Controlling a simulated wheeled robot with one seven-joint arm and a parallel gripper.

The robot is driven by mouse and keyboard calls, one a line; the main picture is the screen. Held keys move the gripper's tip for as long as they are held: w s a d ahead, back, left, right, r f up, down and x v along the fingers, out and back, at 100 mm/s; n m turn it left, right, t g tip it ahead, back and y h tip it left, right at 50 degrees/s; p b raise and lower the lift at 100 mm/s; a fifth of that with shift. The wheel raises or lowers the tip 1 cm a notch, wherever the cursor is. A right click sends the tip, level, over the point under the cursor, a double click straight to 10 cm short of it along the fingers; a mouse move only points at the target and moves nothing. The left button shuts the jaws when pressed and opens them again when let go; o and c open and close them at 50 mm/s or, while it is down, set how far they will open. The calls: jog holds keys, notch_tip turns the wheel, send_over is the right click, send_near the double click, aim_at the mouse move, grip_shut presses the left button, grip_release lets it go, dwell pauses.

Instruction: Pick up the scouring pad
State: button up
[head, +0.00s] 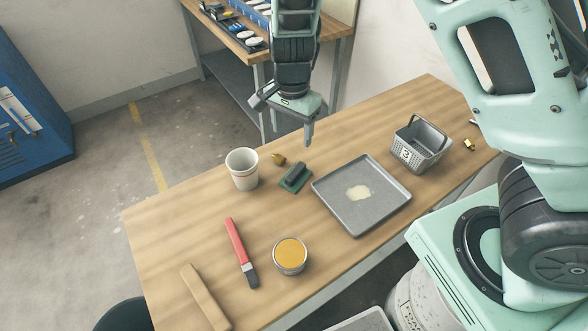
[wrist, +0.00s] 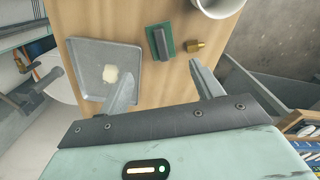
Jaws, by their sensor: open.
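The scouring pad (head: 288,184) is a flat green pad with a dark grey block on top. It lies on the wooden table between the white cup and the grey tray. It also shows in the wrist view (wrist: 168,32), at the top centre beyond my fingertips. My gripper (head: 291,132) is open and empty, pointing down above the table's far edge, behind and above the pad. In the wrist view my two fingers (wrist: 163,72) stand apart with bare table between them. Nothing hides the pad.
A white cup (head: 243,170) and a small brass fitting (head: 279,159) stand close to the pad. A grey tray (head: 345,213) with a cream patch lies to its right. A basket (head: 420,145), red-handled brush (head: 237,245), yellow-filled tin (head: 290,255) and wooden strip (head: 205,298) lie elsewhere.

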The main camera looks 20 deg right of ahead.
jog(key=p, duration=0.1)
send_over(293, 173)
notch_tip(293, 173, down, 12)
jog(key=shift+s+a+r, duration=0.1)
jog(key=shift+s+r, duration=0.05)
jog(key=shift+r, duration=0.05)
jog(key=shift+f+p, duration=1.2)
jog(key=shift+f, duration=1.6)
jog(key=c, duration=0.8)
jog(key=shift+r, duration=0.15)
jog(key=shift+c, duration=0.2)
notch_tip(293, 173, up, 10)
jog(key=shift+f+b, duration=0.1)
jog(key=shift+b, duration=0.8)
